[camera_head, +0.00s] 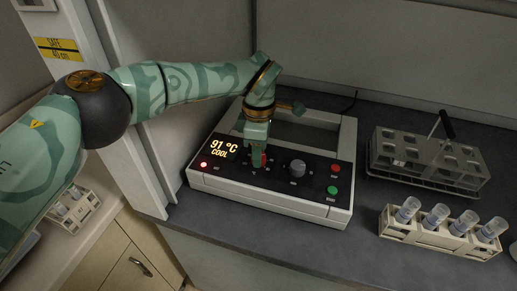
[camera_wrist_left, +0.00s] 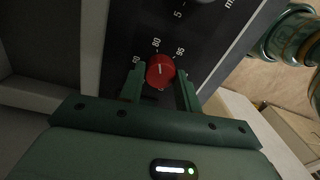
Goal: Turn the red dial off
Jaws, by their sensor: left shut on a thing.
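The red dial (camera_wrist_left: 160,71) sits on the dark front panel of the white machine (camera_head: 267,205). Its white mark points up between the printed numbers. My left gripper (camera_wrist_left: 159,88) is shut on the dial, with one finger on each side of it. In the head view my left gripper (camera_head: 257,158) reaches down onto the panel and hides most of the dial, with only a little red showing. The display (camera_head: 222,149) reads 91 °C and COOL. My right gripper does not show in the head view.
A grey knob (camera_head: 297,168) and green and red buttons (camera_head: 333,190) are right of the dial. A red light (camera_head: 204,164) glows at the left. A grey rack (camera_head: 428,160) and a rack of vials (camera_head: 440,233) stand to the right on the dark bench.

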